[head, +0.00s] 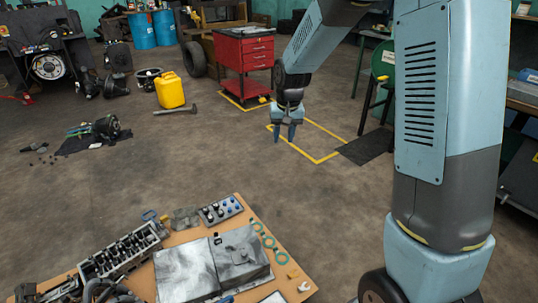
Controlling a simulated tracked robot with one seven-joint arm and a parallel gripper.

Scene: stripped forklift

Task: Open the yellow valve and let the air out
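I cannot make out a yellow valve in the head view. My gripper (284,138) hangs pointing down over the floor near the middle of the picture, in front of the red tool cabinet. Its two fingers are apart with nothing visible between them. It appears to touch nothing.
A board (283,272) with metal parts fills the bottom left. A red tool cabinet (245,58), yellow canister (171,91), blue drums (142,31) and a dark wheeled machine (45,45) stand farther back. Loose parts (106,127) lie on a dark mat. The middle floor is clear.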

